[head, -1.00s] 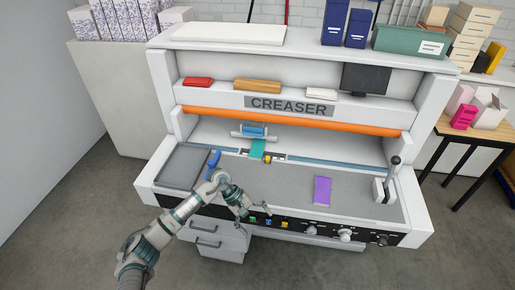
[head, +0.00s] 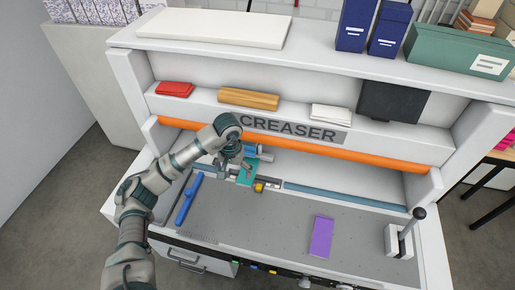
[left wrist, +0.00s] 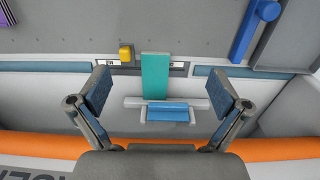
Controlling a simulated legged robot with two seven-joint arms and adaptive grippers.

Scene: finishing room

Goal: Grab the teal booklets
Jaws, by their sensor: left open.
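A flat teal piece (head: 245,176), which looks like the teal booklets, lies at the back of the machine's bed below the orange bar. I cannot tell how many booklets it holds. In the left wrist view the teal piece (left wrist: 155,76) runs up from the light bar with the blue block, between my fingers. My left gripper (head: 238,166) is right above it and partly covers it. In the left wrist view my left gripper (left wrist: 160,92) is open, with one finger on each side of the teal piece and nothing held. My right gripper is in neither view.
The creaser's orange bar (head: 300,143) and shelf stand behind. A yellow block (head: 259,187) sits beside the teal piece. A blue handled tool (head: 188,200) lies left, a purple booklet (head: 320,237) front right, a lever (head: 405,232) far right. The middle bed is clear.

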